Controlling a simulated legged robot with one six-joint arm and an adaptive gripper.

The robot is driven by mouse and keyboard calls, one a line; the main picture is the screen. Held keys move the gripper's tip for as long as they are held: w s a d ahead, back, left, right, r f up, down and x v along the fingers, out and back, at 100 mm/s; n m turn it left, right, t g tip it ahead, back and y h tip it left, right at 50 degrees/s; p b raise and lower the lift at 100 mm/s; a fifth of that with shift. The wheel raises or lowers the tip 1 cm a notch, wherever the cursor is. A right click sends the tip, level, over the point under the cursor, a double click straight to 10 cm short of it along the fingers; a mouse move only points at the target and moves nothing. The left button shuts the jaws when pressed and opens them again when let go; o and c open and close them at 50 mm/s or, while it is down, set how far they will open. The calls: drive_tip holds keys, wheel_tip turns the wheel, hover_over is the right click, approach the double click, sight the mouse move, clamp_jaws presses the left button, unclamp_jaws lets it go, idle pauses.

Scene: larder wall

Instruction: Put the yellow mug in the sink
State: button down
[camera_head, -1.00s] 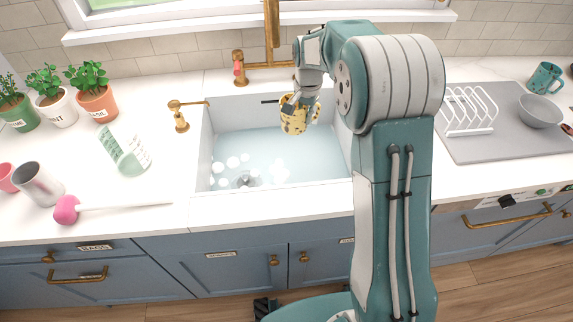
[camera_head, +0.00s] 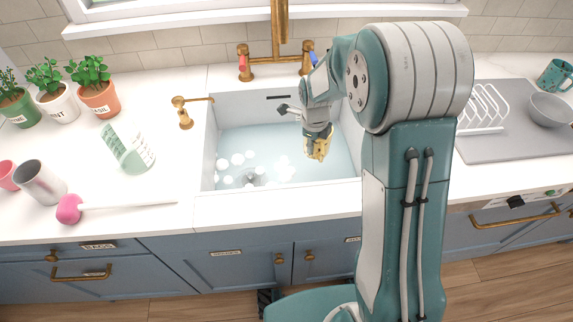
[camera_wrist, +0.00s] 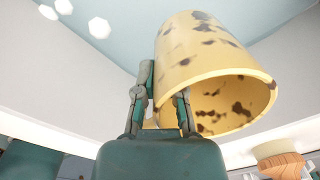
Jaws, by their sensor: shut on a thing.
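The yellow mug (camera_head: 318,148) has brown spots and is held within the outline of the sink (camera_head: 207,150), on its right side. In the wrist view the mug (camera_wrist: 205,55) is tilted, its open mouth facing toward the camera. My gripper (camera_head: 317,130) is shut on the mug; in the wrist view one finger of my gripper (camera_wrist: 165,95) is outside the mug and the other reaches into its mouth, gripping the wall. The sink holds pale blue water with white suds. I cannot tell whether the mug touches the water or the basin floor.
A brass faucet (camera_head: 280,60) stands behind the sink. A white and green tilted container (camera_head: 128,150), a grey cup (camera_head: 38,182) and a pink-headed tool (camera_head: 70,209) are at left. A drying mat (camera_head: 490,150) with a white rack (camera_head: 485,108) lies at right.

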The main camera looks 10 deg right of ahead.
wheel_tip(320, 180, down, 10)
drive_tip(key=shift+d+r, duration=0.1)
idle(0.4)
drive_tip(key=c, duration=0.7)
unclamp_jaws()
